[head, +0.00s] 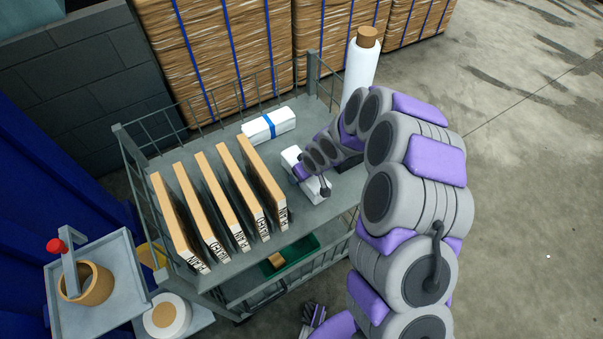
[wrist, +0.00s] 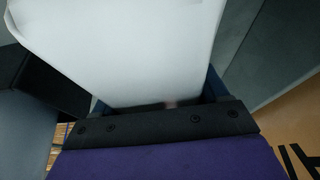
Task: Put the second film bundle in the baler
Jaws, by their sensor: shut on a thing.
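A white film bundle (head: 290,158) is at my gripper (head: 309,176), over the right part of the grey cart's top shelf (head: 318,211). My gripper is shut on this bundle; whether it still touches the shelf is unclear. In the wrist view the white bundle (wrist: 130,45) fills the upper middle, in front of the dark jaw edge. A second white bundle with a blue band (head: 283,121) lies behind it on the same shelf. I cannot make out the baler for certain; a large blue surface (head: 45,180) stands at the left edge.
Several upright cardboard-coloured panels (head: 262,180) stand in a row left of my gripper. Wire rails (head: 235,98) edge the cart. Strapped bales (head: 235,50) and a white film roll (head: 361,66) stand behind. A green tray (head: 296,258) is below. Open floor (head: 530,200) lies right.

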